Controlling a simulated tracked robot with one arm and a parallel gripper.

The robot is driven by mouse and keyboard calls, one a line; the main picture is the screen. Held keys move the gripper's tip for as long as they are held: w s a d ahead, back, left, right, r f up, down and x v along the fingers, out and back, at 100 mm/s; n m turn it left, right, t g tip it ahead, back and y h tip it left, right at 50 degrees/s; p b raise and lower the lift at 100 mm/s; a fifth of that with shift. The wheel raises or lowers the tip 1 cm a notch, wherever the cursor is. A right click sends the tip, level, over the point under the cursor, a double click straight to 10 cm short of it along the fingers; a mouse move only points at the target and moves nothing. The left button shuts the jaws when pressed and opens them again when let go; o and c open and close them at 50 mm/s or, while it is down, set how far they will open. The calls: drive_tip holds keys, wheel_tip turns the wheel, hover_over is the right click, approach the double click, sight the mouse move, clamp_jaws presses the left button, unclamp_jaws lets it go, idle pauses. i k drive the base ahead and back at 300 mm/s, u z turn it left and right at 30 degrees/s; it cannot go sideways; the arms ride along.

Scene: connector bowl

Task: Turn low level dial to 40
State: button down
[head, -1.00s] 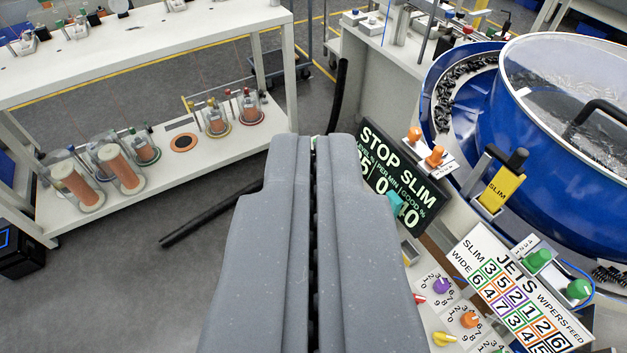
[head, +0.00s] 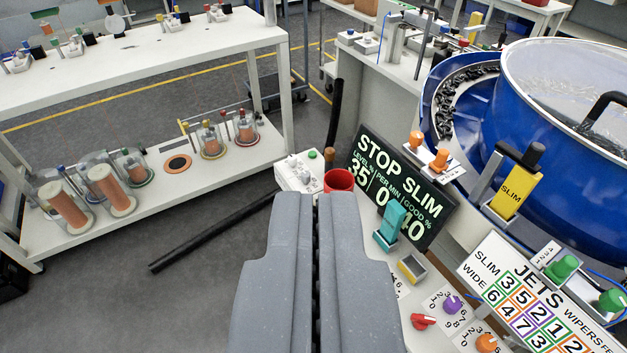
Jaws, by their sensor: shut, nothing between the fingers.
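My gripper (head: 316,200) is shut and empty, pointing away from me at the lower middle of the head view. The black display (head: 352,163) stands beyond it to the right and reads STOP SLIM, with 35 under LEVEL %. A teal block-shaped part (head: 392,222) covers a little of its lower edge. A white dial panel at the lower right carries a purple knob (head: 452,305), a red knob (head: 422,321) and an orange knob (head: 487,343) with numbers around them. I cannot tell which dial is the low level one. My gripper is apart from all these knobs and hides part of the panel.
A red cup (head: 339,181) and a white box (head: 297,173) stand just beyond my fingertips. The blue bowl feeder (head: 560,120), a yellow SLIM lever (head: 511,190) and the JETS board (head: 537,300) fill the right. A white shelf (head: 130,225) is at left; grey floor lies between.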

sight(304, 175)
drive_tip(key=z, duration=1.7)
drive_tip(key=k, duration=1.35)
drive_tip(key=u, duration=1.3)
drive_tip(key=i, duration=1)
drive_tip(key=z, duration=0.05)
